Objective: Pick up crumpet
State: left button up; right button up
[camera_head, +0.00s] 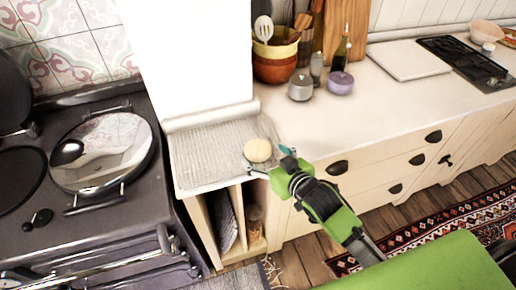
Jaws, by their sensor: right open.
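The crumpet (258,149) is a small, round, pale-yellow piece at the front right corner of the ribbed white draining board (205,153). My right gripper (266,157), on a green and black arm coming from the lower right, is open at the crumpet's near side. A finger shows at the crumpet's lower left and another part at its right. Whether the fingers touch it cannot be told. The gripper hides part of the counter edge just below the crumpet. My left gripper is not in view.
A dark stove (90,215) with a shiny round lid (102,152) stands at the left. A utensil pot (275,62), a grey jar (301,88) and a purple jar (340,83) stand behind on the counter. The counter to the right (400,103) is mostly clear.

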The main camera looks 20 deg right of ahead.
aim_at(259, 149)
jog(key=shift+w+a, duration=0.15)
jog(key=shift+w, duration=0.35)
jog(key=shift+p+x, duration=0.85)
jog(key=shift+x, duration=1.4)
jog(key=shift+f, duration=0.15)
jog(key=shift+s+d, duration=0.1)
jog(key=shift+d, duration=0.15)
jog(key=c, duration=1)
